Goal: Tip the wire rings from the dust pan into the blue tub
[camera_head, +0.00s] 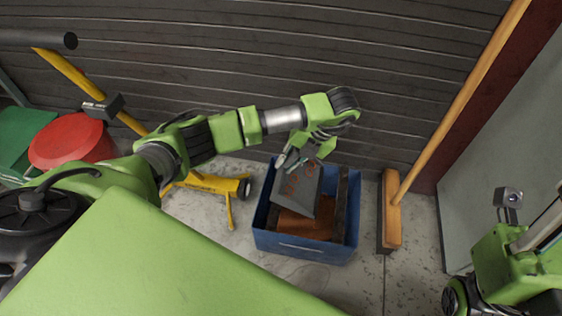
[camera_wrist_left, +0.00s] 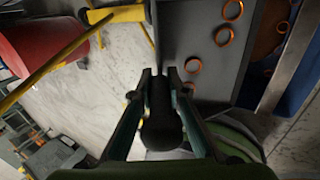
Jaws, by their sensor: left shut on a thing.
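The grey dust pan (camera_head: 302,197) hangs over the blue tub (camera_head: 300,247) in the head view, and looks tilted. My left gripper (camera_head: 302,153) is above the tub's back-left side. In the left wrist view its fingers (camera_wrist_left: 156,90) are shut on the pan's black handle (camera_wrist_left: 160,125). Several copper-coloured wire rings (camera_wrist_left: 222,36) lie on the pan (camera_wrist_left: 190,25). More rings (camera_wrist_left: 277,50) show beyond the pan's edge, beside the tub wall; I cannot tell exactly what they rest on. The pan hides part of the tub's inside. The fingers of my right gripper are out of sight.
A broom (camera_head: 391,215) stands to the tub's right, its handle against the slatted wall. A yellow stand (camera_head: 208,183) is left of the tub, with a red round object (camera_head: 68,141) farther left. Bare concrete floor (camera_head: 350,285) lies in front.

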